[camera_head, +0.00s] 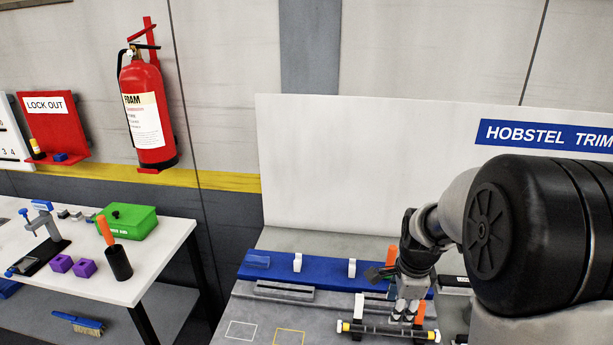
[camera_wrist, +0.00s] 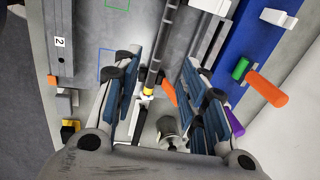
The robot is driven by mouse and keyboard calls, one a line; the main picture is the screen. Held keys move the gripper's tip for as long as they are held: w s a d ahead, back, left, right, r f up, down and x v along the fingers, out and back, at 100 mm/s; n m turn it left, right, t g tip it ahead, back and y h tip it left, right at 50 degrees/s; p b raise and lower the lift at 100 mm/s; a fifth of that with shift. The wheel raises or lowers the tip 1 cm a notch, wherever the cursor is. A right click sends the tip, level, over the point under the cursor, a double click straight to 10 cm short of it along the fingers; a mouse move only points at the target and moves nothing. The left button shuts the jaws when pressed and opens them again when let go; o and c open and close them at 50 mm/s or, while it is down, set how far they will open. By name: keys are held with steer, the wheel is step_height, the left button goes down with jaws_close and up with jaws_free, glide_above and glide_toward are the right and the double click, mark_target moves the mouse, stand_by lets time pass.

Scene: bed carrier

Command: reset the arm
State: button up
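My gripper (camera_head: 405,308) is at the right of the head view, low over the grey work surface. It also shows in the wrist view (camera_wrist: 160,72), where its two blue-padded fingers stand well apart. A black rod (camera_head: 385,331) with yellow bands and a white end lies in front of the gripper in the head view. In the wrist view the dark rod (camera_wrist: 164,40) runs through the gap between the fingers, with clear room on both sides. I cannot tell the height of the fingers over it. My arm hides part of the bench at right.
A blue rail (camera_head: 330,272) with white clips runs behind the gripper. Orange handles (camera_wrist: 267,88) stand close to it. A side table (camera_head: 150,262) at left holds a green box (camera_head: 128,221), purple blocks (camera_head: 85,267) and a black holder (camera_head: 118,263). A white panel (camera_head: 350,170) rises behind the bench.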

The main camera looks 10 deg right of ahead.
steer(key=s+a+r+n, duration=0.5)
steer(key=r+n, duration=0.1)
steer(key=r, duration=0.2)
steer(key=s+a+r+n+t, duration=0.1)
steer(key=s+a+r+n, duration=0.2)
steer(key=s+n, duration=0.4)
steer(key=s+a+r+n+t, duration=0.1)
steer(key=s+a+r+n, duration=0.2)
steer(key=s, duration=0.8)
steer(key=a+n, duration=0.2)
steer(key=n, duration=0.2)
steer(key=shift+a+n+t+y, duration=0.3)
steer(key=shift+a+n, duration=0.05)
steer(key=shift+n, duration=0.05)
steer(key=shift+r, duration=0.1)
